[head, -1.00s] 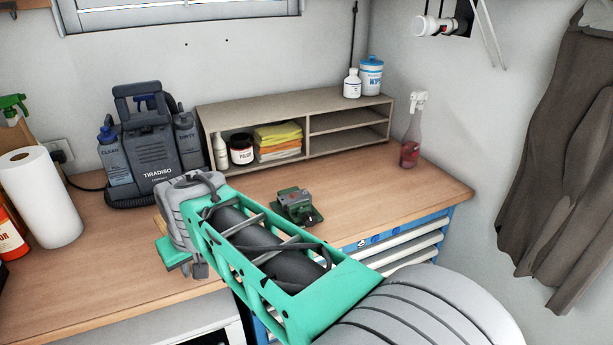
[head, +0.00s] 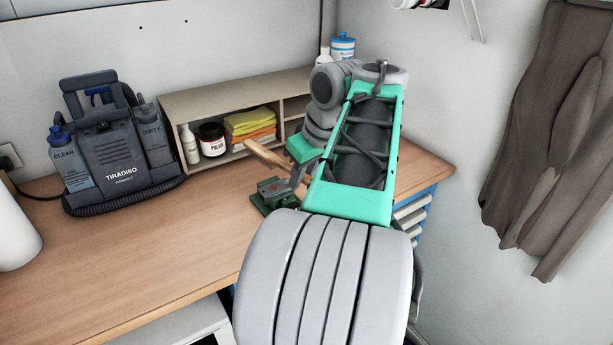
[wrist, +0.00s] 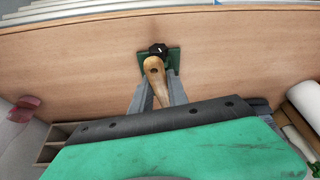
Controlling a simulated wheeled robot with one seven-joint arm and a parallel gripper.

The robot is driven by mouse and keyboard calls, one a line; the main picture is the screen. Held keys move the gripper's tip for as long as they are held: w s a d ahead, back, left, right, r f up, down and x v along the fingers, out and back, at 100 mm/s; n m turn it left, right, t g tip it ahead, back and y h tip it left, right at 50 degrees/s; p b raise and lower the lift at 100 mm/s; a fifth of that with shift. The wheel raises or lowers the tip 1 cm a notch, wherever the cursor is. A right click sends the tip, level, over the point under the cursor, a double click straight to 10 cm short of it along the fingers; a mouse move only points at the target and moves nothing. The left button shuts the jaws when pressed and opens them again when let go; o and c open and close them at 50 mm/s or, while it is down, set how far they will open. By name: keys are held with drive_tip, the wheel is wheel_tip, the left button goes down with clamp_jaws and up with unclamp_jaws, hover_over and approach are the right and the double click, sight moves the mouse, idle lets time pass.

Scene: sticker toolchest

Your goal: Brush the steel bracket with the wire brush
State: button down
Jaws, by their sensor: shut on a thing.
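My gripper (head: 294,182) is shut on the wooden handle of the wire brush (head: 264,155), just above and beside a small green vise (head: 268,204). The handle points up and left in the head view. In the wrist view the handle (wrist: 155,72) lies between the two grey fingers, its rounded end overlapping the vise (wrist: 173,58). The bristles are hidden in both views. I cannot make out the steel bracket apart from the vise, and cannot tell whether the brush touches anything.
A wooden shelf (head: 180,104) with bottles, a jar and folded cloths stands behind the vise. A grey spray-extractor machine (head: 112,150) stands at the left. A dark apron hangs at the right.

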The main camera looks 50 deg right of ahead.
drive_tip(key=shift+s+d+r, duration=0.1)
drive_tip(key=shift+s+d, duration=0.2)
drive_tip(key=shift+s, duration=0.15)
drive_tip(key=shift+s, duration=0.15)
wheel_tip(320, 180, down, 6)
drive_tip(key=b, duration=0.5)
drive_tip(key=shift+f+b, duration=0.4)
drive_tip(key=shift+f, duration=0.15)
idle(0.4)
drive_tip(key=shift+s+a, duration=0.15)
drive_tip(key=shift+s, duration=0.65)
